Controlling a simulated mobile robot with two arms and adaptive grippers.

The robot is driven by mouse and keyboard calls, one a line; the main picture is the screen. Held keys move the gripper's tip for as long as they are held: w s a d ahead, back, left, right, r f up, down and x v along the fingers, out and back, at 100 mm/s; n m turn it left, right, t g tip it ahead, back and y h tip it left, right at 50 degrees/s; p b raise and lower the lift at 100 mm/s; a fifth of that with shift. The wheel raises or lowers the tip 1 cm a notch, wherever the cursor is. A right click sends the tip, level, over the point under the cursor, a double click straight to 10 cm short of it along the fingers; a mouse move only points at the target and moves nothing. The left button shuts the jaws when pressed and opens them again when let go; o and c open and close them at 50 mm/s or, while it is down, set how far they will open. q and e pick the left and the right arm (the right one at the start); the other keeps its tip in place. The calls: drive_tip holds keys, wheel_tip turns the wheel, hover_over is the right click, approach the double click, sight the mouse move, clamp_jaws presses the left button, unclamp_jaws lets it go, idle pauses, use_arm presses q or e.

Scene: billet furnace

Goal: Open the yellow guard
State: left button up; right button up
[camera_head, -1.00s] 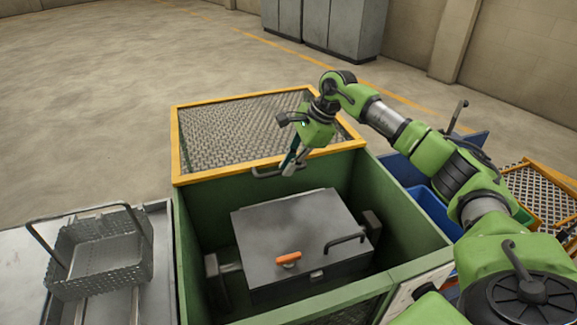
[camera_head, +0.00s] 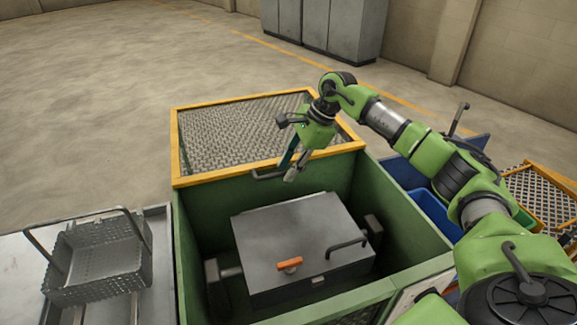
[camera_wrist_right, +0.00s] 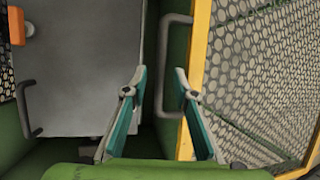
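The yellow guard (camera_head: 174,150) is a yellow-framed mesh panel lying across the back part of the green enclosure (camera_head: 215,187); the front part is uncovered. Its dark handle (camera_head: 262,176) sits on the frame's near edge. My right gripper (camera_head: 287,170) is at that edge, pointing down by the handle. In the right wrist view, my right gripper (camera_wrist_right: 160,80) has its two teal fingers apart. The guard's handle (camera_wrist_right: 167,60) runs between or just beyond them; contact cannot be told. The yellow frame (camera_wrist_right: 197,60) is right of it. My left gripper is out of view.
Inside the enclosure is a grey lidded box (camera_head: 285,225) with an orange knob (camera_head: 289,264) and a dark handle (camera_head: 347,245). A perforated basket (camera_head: 100,265) stands on a metal table at left. Blue bins (camera_head: 435,212) are at right.

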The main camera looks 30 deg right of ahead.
drive_tip(key=v, duration=1.2)
